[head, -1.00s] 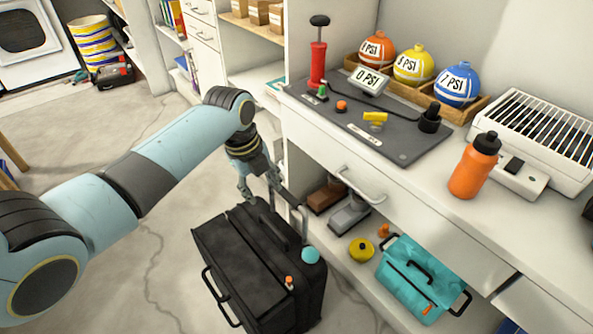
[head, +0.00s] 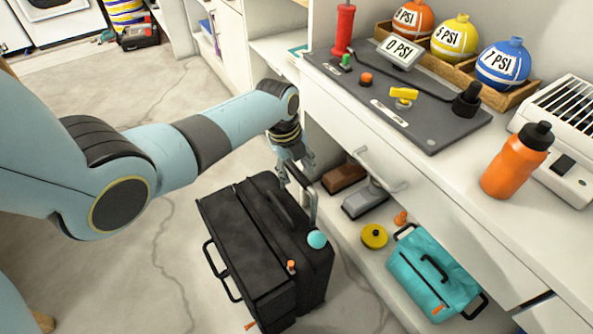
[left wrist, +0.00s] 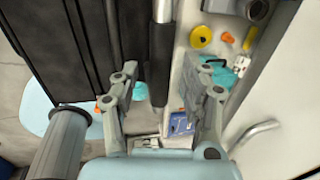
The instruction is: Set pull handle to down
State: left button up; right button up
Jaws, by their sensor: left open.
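The black suitcase (head: 240,225) stands on the floor beside the shelving. Its pull handle (head: 302,180) is raised above the right part of its top, with a black grip on a silver rod. My left gripper (head: 297,172) is open at the handle's far end. In the left wrist view the open fingers of the left gripper (left wrist: 163,92) lie either side of the black grip of the pull handle (left wrist: 158,65); contact cannot be told. The suitcase also fills the upper left of that view (left wrist: 70,45). My right gripper is not in view.
The white counter (head: 430,180) and its drawer handle (head: 380,172) are close to the right of the gripper. A teal bag (head: 432,275), a yellow disc (head: 374,237) and small tools lie on the low shelf. The floor left of the suitcase is mostly clear.

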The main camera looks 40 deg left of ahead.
pick_arm(q)
jog(key=shift+w+f, duration=0.1)
jog(key=shift+f, duration=0.15)
grip_shut()
dwell(0.3)
